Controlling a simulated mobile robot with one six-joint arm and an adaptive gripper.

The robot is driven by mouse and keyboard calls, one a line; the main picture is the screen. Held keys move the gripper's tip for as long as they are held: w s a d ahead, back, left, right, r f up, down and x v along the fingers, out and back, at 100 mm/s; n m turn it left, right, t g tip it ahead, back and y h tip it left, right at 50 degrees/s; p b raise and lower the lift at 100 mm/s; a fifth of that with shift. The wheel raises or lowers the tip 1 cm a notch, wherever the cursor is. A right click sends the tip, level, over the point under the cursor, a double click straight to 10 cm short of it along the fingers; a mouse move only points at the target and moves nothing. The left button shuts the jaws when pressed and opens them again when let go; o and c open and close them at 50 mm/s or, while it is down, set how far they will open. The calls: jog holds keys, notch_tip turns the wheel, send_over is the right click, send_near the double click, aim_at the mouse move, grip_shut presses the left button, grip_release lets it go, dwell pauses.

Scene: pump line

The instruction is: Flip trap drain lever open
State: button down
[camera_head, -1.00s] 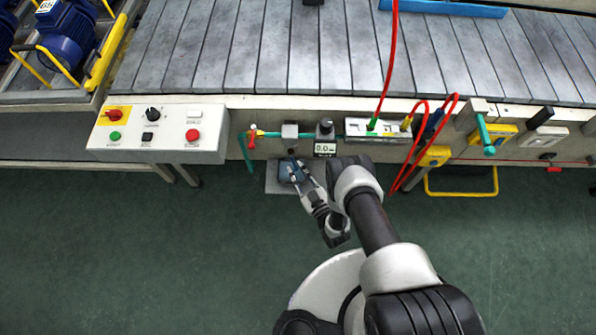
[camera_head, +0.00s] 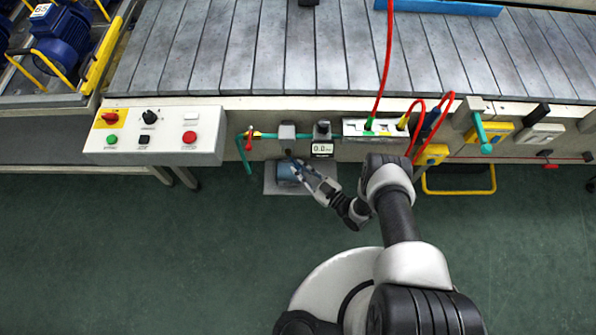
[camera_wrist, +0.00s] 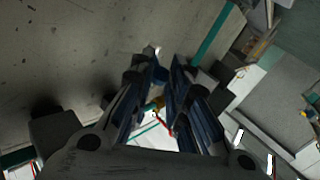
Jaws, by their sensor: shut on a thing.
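My gripper (camera_head: 294,162) reaches in from the right, just below the small grey block (camera_head: 287,131) of the trap at the bench front. It also shows in the wrist view (camera_wrist: 164,68), its dark blue fingers close together with a narrow gap. It is shut on a small part under the trap, which I take for the trap drain lever; the fingers mostly hide it. Its angle cannot be told. A red-handled valve (camera_head: 249,143) on the teal pipe stands to the left, apart from the gripper.
A bluish round container (camera_head: 287,173) sits on a grey plate (camera_head: 277,190) below the gripper. A gauge (camera_head: 322,148) and a socket box (camera_head: 374,129) with red and yellow hoses lie to the right. The control panel (camera_head: 160,134) is at left. The near floor (camera_head: 150,250) is clear.

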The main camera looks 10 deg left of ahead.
jog(key=shift+w+d+r+n+g+y, duration=0.1)
jog(key=shift+w+d+n+g+y, duration=0.1)
jog(key=shift+w+n+g+y, duration=0.4)
jog(key=shift+w+d+r+n+g, duration=0.15)
jog(key=shift+n+g, duration=0.25)
jog(key=shift+g, duration=0.5)
jog(key=shift+s+f, duration=0.1)
jog(key=c, duration=1.5)
grip_release()
jog(key=shift+s+f, duration=0.1)
jog(key=v, duration=1.2)
jog(key=shift+s, duration=0.15)
